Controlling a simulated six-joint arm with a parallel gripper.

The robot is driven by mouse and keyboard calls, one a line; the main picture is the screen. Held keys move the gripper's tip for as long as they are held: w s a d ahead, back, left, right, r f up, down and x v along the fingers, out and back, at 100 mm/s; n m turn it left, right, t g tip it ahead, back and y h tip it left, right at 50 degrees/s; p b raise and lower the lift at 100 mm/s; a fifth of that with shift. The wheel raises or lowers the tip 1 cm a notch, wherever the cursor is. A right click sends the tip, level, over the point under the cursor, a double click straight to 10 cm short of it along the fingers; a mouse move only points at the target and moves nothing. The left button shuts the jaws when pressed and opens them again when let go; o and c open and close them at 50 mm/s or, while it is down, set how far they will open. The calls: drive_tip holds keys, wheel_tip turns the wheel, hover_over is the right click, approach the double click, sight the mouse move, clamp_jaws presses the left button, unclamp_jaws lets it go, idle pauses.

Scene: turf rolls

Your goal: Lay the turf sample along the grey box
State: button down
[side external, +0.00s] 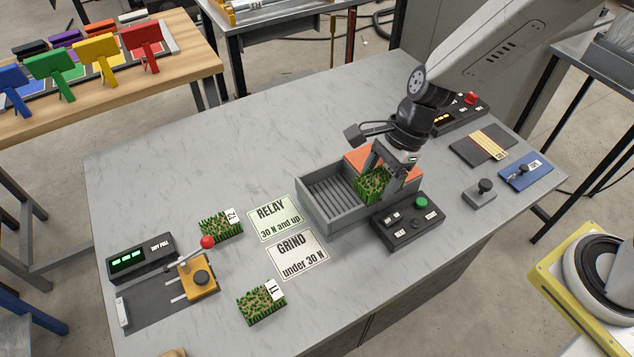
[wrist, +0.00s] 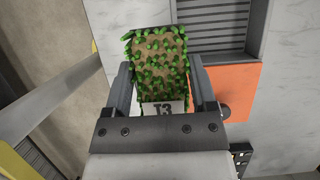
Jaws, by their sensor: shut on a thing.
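My gripper (side external: 384,174) is shut on a green and brown turf sample (side external: 371,188). In the wrist view the turf (wrist: 160,60) sits between both fingers (wrist: 161,85), with a white T3 label at the near end. The grey box (side external: 313,208) has a ribbed floor and an orange panel at one end; its ribbed floor also shows in the wrist view (wrist: 212,22). In the side view the held turf appears at the orange end of the box, near its front wall. I cannot tell whether it touches the box.
Turf samples T2 (side external: 218,228) and T1 (side external: 260,303) lie left on the table. RELAY (side external: 275,218) and GRIND (side external: 297,254) cards lie left of the box. A button box (side external: 408,222) stands close in front. A turf pull tester (side external: 140,258) is far left.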

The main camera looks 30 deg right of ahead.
hover_over(331, 202)
drive_tip(key=s+d, duration=0.1)
drive_tip(key=d, duration=0.1)
wheel_tip(331, 202, down, 6)
drive_tip(key=shift+a+f, duration=0.1)
drive_tip(key=shift+a, duration=0.05)
drive_tip(key=shift+w+a+f, duration=0.1)
drive_tip(key=shift+w+f, duration=0.2)
drive_tip(key=shift+f, duration=0.15)
drive_tip(key=shift+w+f, duration=0.15)
drive_tip(key=shift+w+a+f, duration=0.1)
drive_tip(key=shift+w+f, duration=0.05)
drive_tip(key=shift+f, duration=1.5)
drive_tip(key=shift+f, duration=0.15)
unclamp_jaws()
